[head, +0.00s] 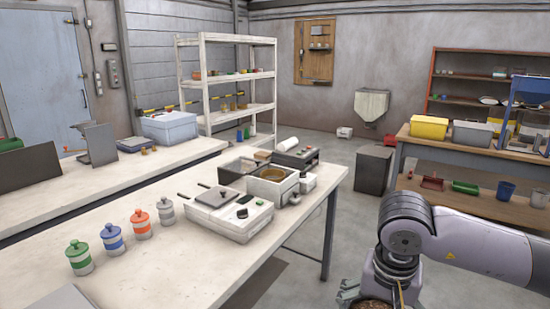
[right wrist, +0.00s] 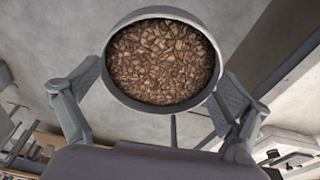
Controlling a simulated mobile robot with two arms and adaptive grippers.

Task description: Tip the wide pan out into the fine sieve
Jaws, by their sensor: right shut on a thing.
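The wide pan (right wrist: 163,109) is a round grey vessel filled with brown chips (right wrist: 163,62). My right gripper (right wrist: 158,88) is shut on it, one finger on each side, in the right wrist view. In the head view my right gripper (head: 370,297) is at the bottom edge, with brown chips just visible and the rest cut off. A square pale unit with a round tan inset (head: 271,175) stands on the white table. I cannot tell whether this is the fine sieve. My left gripper is not in view.
The white table (head: 165,270) also holds several lidded canisters (head: 141,224) and a pale machine with a grey plate (head: 215,205). A wooden bench (head: 480,163) with bins stands at the right. Open floor lies between the table and the bench.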

